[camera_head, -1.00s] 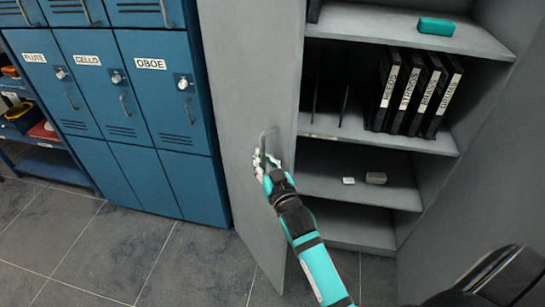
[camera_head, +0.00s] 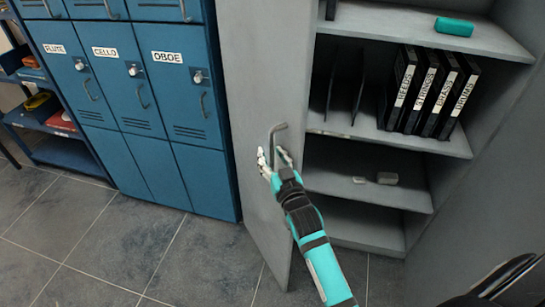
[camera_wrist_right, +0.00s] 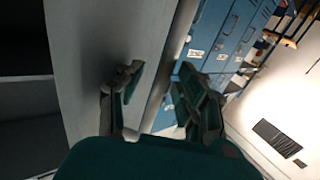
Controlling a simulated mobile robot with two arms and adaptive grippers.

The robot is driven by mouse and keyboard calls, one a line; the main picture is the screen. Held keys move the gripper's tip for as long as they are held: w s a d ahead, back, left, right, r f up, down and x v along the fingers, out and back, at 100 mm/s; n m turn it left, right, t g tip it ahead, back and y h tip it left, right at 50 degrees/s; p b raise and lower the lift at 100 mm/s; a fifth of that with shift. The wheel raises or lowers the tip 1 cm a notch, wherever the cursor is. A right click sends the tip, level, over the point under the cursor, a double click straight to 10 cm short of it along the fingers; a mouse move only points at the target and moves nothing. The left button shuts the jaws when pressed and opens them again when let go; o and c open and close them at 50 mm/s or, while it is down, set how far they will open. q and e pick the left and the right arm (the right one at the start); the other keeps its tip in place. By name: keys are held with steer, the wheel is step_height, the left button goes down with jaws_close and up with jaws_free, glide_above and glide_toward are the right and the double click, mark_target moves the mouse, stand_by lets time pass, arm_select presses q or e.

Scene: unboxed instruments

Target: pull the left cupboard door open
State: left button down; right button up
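The left cupboard door (camera_head: 262,75) is a tall grey panel. It stands swung out from the grey cupboard (camera_head: 455,146), with the shelves behind it exposed. Its bent metal handle (camera_head: 277,133) is on the face toward me. My right gripper (camera_head: 274,160) is at the handle's lower part, its fingers spread to either side, and the handle's top shows above them. In the right wrist view the gripper (camera_wrist_right: 165,92) is open, with one finger before the grey door (camera_wrist_right: 95,50) and the other before blue lockers. Contact with the handle cannot be told. My left gripper is not in view.
Blue lockers (camera_head: 128,95) stand left of the door. The cupboard holds several black binders (camera_head: 425,92), a teal box (camera_head: 454,27) and a small grey block (camera_head: 387,178). A blue shelf unit (camera_head: 65,152) is at far left. Tiled floor (camera_head: 110,250) lies clear in front of the lockers.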

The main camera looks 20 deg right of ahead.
steer(key=shift+s, duration=0.15)
steer(key=s, duration=1.1)
steer(key=shift+s+a, duration=0.35)
steer(key=shift+a, duration=0.1)
